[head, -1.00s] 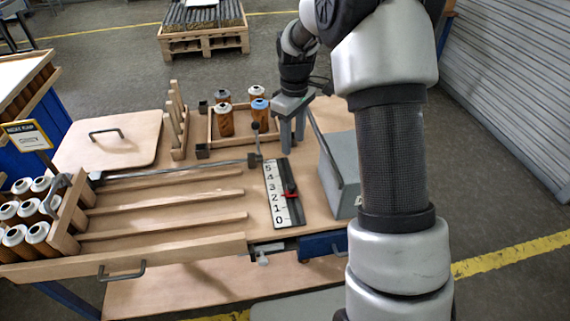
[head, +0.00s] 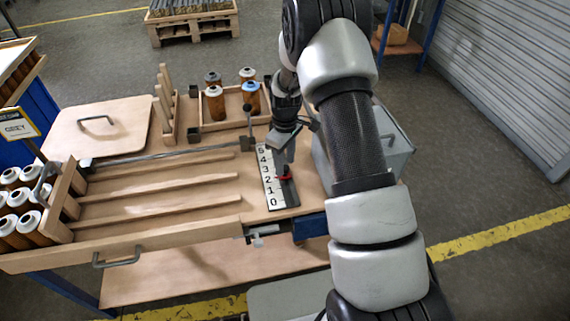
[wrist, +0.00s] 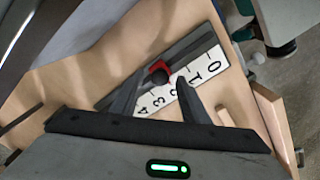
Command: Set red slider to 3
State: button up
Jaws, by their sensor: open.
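The red slider (head: 283,178) sits on a dark track beside a white number strip (head: 267,180) marked 0 to 5. Its red pointer is level with about the 2. In the wrist view the red slider (wrist: 160,71) shows between and beyond my two fingertips, with a dark knob on it. My gripper (head: 279,158) is open, low over the upper part of the scale. In the wrist view its fingers (wrist: 155,92) are spread to either side of the slider, one over the 3-4 side and one near the 1-2 side. Whether either finger touches it cannot be told.
A grey box (head: 392,150) stands right of the scale, partly behind my arm. A wooden tray (head: 205,128) with several cartridges is behind. Sloping wooden lanes (head: 160,190) lie left, with a rod (head: 170,157) and a dark upright lever (head: 247,125) near the scale.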

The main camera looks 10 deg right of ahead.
jog(key=shift+f, duration=0.55)
